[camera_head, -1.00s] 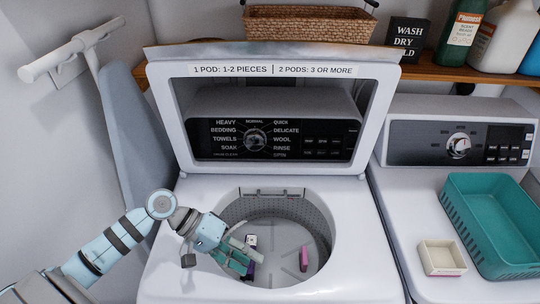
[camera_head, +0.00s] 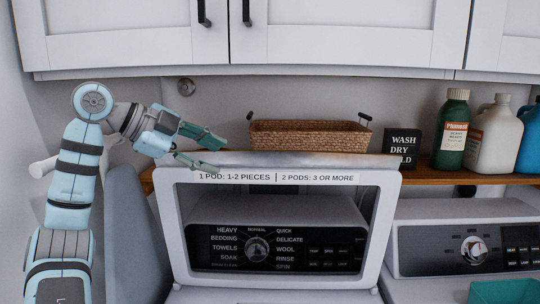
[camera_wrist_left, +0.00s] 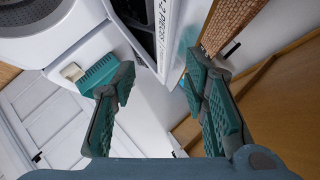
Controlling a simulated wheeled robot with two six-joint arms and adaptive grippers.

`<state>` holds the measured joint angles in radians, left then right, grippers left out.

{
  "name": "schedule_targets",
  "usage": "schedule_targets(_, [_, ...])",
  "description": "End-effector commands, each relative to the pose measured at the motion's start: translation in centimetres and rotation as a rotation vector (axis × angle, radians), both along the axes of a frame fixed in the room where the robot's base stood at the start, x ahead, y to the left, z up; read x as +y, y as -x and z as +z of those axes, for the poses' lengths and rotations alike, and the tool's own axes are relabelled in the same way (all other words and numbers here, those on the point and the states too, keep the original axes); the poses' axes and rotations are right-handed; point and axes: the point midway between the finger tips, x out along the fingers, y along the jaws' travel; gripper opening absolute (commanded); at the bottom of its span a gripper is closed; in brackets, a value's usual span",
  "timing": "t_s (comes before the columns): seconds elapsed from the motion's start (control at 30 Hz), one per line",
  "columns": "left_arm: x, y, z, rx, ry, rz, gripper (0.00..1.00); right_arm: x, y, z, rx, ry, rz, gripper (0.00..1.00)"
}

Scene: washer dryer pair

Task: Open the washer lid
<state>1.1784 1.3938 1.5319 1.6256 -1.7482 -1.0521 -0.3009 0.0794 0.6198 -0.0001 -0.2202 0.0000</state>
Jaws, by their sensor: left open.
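The washer lid (camera_head: 386,225) stands raised, a white frame with a clear window and a label strip along its top; the washer's black control panel (camera_head: 290,247) shows through it. The lid also shows in the left wrist view (camera_wrist_left: 174,38). My left gripper (camera_head: 213,155) is open at the lid's top left corner, with its fingers pointing right; I cannot tell whether it touches the lid. The washer's tub is out of the head view. My right gripper is not in view.
A wicker basket (camera_head: 310,136), a black sign (camera_head: 403,148) and several bottles (camera_head: 452,135) stand on the wooden shelf (camera_head: 440,176) behind. White cabinets (camera_head: 350,32) hang above. The dryer (camera_head: 430,208) is at the right, with a teal basket (camera_head: 505,291) on it.

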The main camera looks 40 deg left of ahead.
Motion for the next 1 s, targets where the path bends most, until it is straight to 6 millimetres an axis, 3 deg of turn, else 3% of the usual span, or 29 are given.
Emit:
schedule_targets(0.03, [-0.5, -1.2, 0.7, 0.000, 0.002, -0.007, 0.41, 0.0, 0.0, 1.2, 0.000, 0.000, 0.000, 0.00])
schedule_targets(0.33, [-2.7, -8.4, 0.8, 0.000, 0.005, -0.008, 0.41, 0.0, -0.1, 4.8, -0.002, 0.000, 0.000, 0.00])
schedule_targets(0.5, [-3.4, -11.1, -1.3, 0.003, 0.004, -0.006, 0.41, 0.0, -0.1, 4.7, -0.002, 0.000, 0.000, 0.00])
schedule_targets(0.7, [-3.8, -12.5, -2.4, 0.001, 0.003, -0.005, 0.41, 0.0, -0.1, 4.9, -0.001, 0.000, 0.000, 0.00])
schedule_targets(0.93, [-3.8, -12.6, -2.5, 0.001, 0.002, -0.004, 0.41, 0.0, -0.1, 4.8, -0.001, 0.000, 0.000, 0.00])
schedule_targets(1.0, [-3.8, -12.6, -2.5, 0.001, 0.002, -0.004, 0.31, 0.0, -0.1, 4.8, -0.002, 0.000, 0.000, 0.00])
